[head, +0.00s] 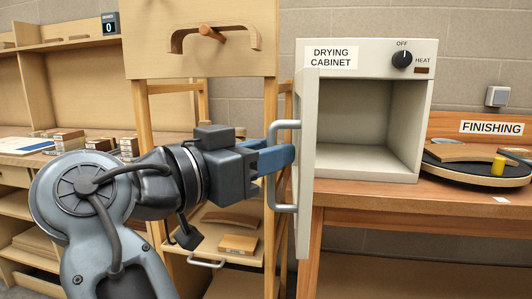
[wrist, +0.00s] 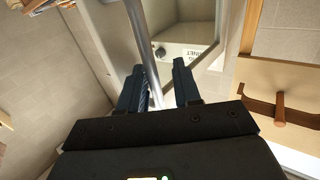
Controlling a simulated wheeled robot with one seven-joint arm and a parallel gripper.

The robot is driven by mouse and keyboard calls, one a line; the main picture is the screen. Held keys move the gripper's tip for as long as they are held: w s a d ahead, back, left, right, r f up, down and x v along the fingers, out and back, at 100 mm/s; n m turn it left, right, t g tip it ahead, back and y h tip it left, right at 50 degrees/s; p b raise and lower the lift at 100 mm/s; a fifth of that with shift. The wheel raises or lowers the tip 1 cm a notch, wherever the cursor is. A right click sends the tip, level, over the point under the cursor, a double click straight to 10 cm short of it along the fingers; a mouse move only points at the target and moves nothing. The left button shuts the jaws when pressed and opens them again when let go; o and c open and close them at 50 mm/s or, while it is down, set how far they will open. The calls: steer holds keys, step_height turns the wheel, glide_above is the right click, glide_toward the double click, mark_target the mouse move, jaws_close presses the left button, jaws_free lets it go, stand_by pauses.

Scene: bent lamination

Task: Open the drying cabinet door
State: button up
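The drying cabinet (head: 420,110) is a pale box on the wooden bench, with its empty interior in view. Its door (head: 304,190) stands swung out at the left side, seen nearly edge-on. The grey bar handle (head: 285,208) is on the door's outer face. My gripper (head: 286,154) reaches the handle from the left with its blue fingers level with the bar. In the wrist view, the bar (wrist: 143,45) passes between the two fingers of my gripper (wrist: 157,72). The fingers are apart, with a gap visible on the right side of the bar.
A wooden stand with a pegged board (head: 195,50) is behind my arm. A round black turntable (head: 480,170) with a yellow cylinder (head: 498,165) sits right of the cabinet. Shelves with wood blocks (head: 70,138) are at the left. The door's swing area left of the cabinet holds my gripper.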

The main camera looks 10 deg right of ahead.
steer(key=v, duration=0.7)
steer(key=shift+s+a, duration=0.25)
steer(key=shift+a, duration=0.05)
steer(key=shift+a, duration=0.1)
